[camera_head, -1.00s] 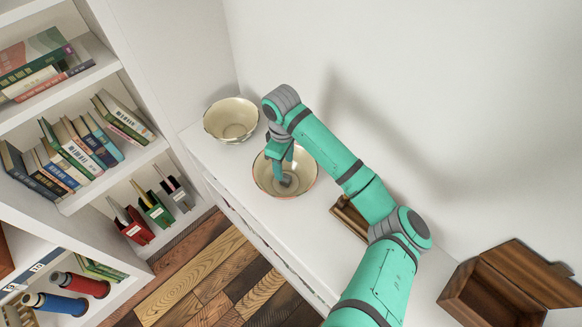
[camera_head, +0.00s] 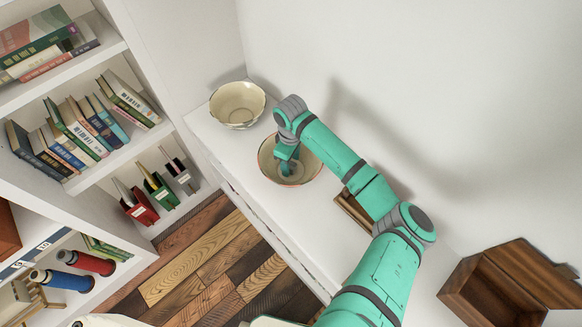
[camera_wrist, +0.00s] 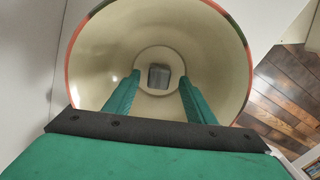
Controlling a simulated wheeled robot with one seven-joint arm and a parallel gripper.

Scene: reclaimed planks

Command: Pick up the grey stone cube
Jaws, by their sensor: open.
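The grey stone cube (camera_wrist: 159,76) lies on the bottom of a cream bowl with a reddish rim (camera_wrist: 225,40), seen in the wrist view. The bowl also shows in the head view (camera_head: 309,172), on the white cabinet top. My gripper (camera_wrist: 157,88) is open, its two green fingers pointing down into the bowl, one on each side of the cube in the picture. The cube appears beyond the fingertips, with no contact visible. In the head view my gripper (camera_head: 288,166) is inside the bowl's outline and hides part of it; I cannot make out the cube there.
A second cream bowl (camera_head: 238,104) stands at the far left of the cabinet top (camera_head: 250,195). A wooden tray or frame (camera_head: 352,208) is partly behind my arm. An open wooden box (camera_head: 495,290) is at the lower right. A bookshelf (camera_head: 85,130) fills the left.

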